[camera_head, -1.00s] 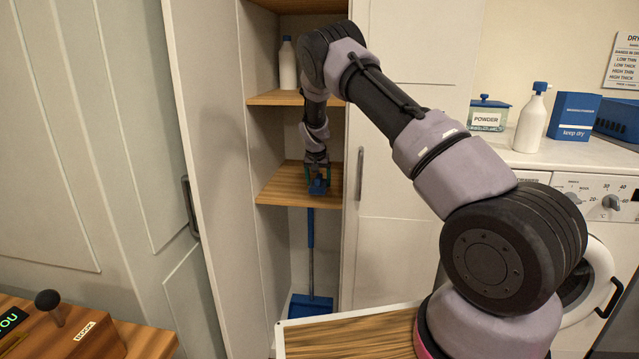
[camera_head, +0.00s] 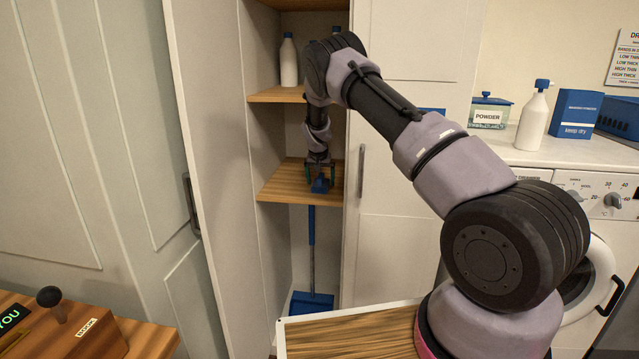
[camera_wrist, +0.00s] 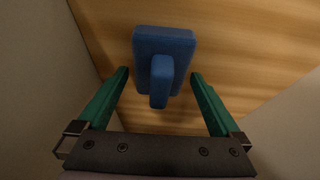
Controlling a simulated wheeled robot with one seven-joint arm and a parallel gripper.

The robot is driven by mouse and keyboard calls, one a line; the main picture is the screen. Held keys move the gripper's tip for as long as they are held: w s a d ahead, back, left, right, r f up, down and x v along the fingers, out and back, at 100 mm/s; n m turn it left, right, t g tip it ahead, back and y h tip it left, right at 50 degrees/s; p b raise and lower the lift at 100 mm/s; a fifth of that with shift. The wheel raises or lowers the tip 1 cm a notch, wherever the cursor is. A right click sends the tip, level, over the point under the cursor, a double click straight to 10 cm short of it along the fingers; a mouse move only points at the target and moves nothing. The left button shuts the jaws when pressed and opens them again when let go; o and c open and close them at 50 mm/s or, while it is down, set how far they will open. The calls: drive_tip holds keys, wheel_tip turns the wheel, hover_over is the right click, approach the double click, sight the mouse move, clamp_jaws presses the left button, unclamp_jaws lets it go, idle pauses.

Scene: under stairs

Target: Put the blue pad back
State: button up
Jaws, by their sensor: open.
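The blue pad (camera_wrist: 178,42) lies on a wooden shelf inside the open cupboard, a rectangular block with a raised grip on top. In the head view the pad (camera_head: 320,184) shows small, on the middle shelf (camera_head: 285,188). My gripper (camera_wrist: 159,76) is open. Its two green fingers stand apart on either side of the pad's grip, with a gap on both sides, and touch nothing that I can see. In the head view my gripper (camera_head: 320,173) is just above the pad.
Cupboard walls stand close on both sides of the shelf. A white bottle (camera_head: 289,62) stands on the shelf above. A blue-headed broom or mop (camera_head: 311,302) stands below. At right, a washing machine (camera_head: 592,240) sits under a counter with a bottle (camera_head: 533,118) and boxes.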

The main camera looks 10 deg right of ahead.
drive_tip(key=s+a+r, duration=0.1)
drive_tip(key=s+a, duration=0.3)
drive_tip(key=s, duration=0.8)
drive_tip(key=s+d+r+y, duration=0.1)
drive_tip(key=s+d+r, duration=0.1)
drive_tip(key=s+r, duration=0.5)
drive_tip(key=s+d+r+m+y, duration=0.1)
drive_tip(key=s+d+r, duration=0.1)
drive_tip(key=r, duration=0.9)
drive_tip(key=s+d+r+y, duration=0.1)
drive_tip(key=s+d+r, duration=0.3)
drive_tip(key=r, duration=0.5)
drive_tip(key=s+r+t, duration=0.1)
drive_tip(key=s+r, duration=0.2)
drive_tip(key=s, duration=0.6)
drive_tip(key=s+d+r+t, duration=0.1)
drive_tip(key=s+r, duration=0.3)
drive_tip(key=s, duration=0.5)
drive_tip(key=s+r+t, duration=0.1)
drive_tip(key=s+r, duration=0.2)
drive_tip(key=s, duration=0.7)
drive_tip(key=shift+d+r, duration=0.2)
drive_tip(key=shift+d, duration=0.2)
